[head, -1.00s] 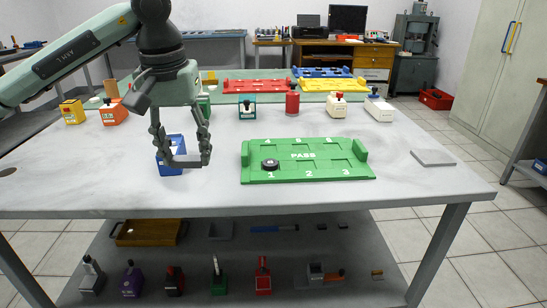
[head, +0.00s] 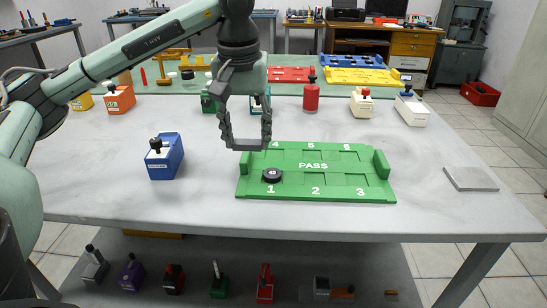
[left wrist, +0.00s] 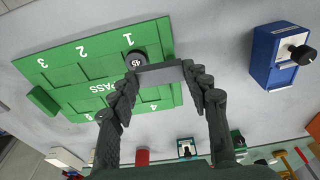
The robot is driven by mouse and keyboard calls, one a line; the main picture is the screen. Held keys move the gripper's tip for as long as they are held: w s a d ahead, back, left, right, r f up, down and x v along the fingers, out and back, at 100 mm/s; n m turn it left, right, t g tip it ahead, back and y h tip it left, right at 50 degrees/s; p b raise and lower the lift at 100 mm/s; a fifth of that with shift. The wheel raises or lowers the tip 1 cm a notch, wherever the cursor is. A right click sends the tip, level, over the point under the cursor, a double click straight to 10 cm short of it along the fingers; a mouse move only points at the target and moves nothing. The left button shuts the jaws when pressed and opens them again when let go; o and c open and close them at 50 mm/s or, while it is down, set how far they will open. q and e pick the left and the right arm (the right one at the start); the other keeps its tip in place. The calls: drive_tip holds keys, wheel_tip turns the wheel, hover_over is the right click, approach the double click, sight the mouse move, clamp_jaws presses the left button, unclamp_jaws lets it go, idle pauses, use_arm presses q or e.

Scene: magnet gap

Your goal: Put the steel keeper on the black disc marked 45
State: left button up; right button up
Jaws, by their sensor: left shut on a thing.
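My left gripper (head: 247,141) is shut on the steel keeper, a flat grey bar. The keeper (left wrist: 160,73) spans between the fingertips in the left wrist view. The black disc marked 45 (head: 271,175) lies at place 1 of the green PASS tray (head: 320,188). In the left wrist view the disc (left wrist: 137,60) shows just beside the keeper's left end, partly covered by it. In the head view the gripper is up and left of the disc, held above the table. My right gripper is in neither view.
A blue block with a black knob (head: 166,158) stands left of the tray. A grey plate (head: 471,179) lies at the table's right. A red cylinder (head: 311,95) and several knobbed blocks stand behind. The tray's other places look empty.

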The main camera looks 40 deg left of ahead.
sight(272, 172)
use_arm(q)
drive_tip(key=w+d+f, duration=0.1)
drive_tip(key=w, duration=0.1)
drive_tip(key=w+d+f, duration=0.1)
drive_tip(key=shift+w+d+f, duration=0.3)
drive_tip(key=shift+w, duration=0.1)
drive_tip(key=shift+w+d+f, duration=0.1)
drive_tip(key=shift+w+f, duration=0.1)
drive_tip(key=shift+f, duration=0.35)
wheel_tip(272, 172, down, 2)
drive_tip(key=shift+f+p, duration=0.25)
drive_tip(key=shift+p, duration=0.05)
drive_tip(key=shift+f, duration=0.45)
drive_tip(key=o, duration=1.1)
drive_tip(key=shift+o, duration=0.8)
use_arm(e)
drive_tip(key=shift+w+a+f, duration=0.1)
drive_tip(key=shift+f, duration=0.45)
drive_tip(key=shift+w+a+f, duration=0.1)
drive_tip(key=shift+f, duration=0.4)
